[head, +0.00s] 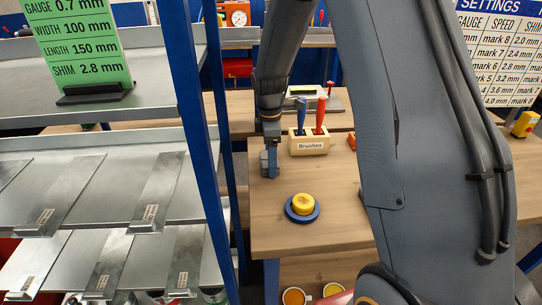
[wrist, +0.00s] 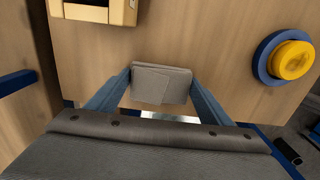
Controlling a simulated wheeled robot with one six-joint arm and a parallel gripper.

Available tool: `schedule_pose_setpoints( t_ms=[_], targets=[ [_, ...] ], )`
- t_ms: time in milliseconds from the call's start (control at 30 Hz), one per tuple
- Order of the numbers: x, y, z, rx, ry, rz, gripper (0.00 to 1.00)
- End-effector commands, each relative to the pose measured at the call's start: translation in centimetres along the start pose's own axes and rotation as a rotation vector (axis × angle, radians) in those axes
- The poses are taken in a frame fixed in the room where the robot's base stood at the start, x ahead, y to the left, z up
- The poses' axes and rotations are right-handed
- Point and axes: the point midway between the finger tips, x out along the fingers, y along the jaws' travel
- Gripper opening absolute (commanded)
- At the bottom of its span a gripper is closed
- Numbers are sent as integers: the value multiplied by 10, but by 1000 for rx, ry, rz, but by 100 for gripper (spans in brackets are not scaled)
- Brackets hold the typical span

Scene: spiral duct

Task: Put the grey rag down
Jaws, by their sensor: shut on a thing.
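The grey rag (wrist: 161,84) is a folded pad between the two fingers of my gripper (wrist: 159,76) in the wrist view. My gripper is shut on it. In the head view my gripper (head: 271,161) points down at the left edge of the wooden workbench (head: 345,190), left of the brush holder. The rag shows there as a small grey patch (head: 265,166), partly hidden by the fingers. I cannot tell whether it touches the bench top.
A wooden brush holder (head: 309,145) with blue and red handles stands right of my gripper. A round yellow piece on a blue disc (head: 302,207) sits nearer the front. Bare bench lies between them. A blue-posted rack (head: 196,130) with metal sheets stands left.

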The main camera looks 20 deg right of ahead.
Motion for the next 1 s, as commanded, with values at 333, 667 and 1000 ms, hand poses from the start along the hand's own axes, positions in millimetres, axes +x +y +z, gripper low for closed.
schedule_pose_setpoints(
  t_ms=[333,667,1000],
  targets=[
    [2,0,0,0,0,1,82],
    [2,0,0,1,0,0,92],
    [-33,2,0,1,1,5,92]
  ],
)
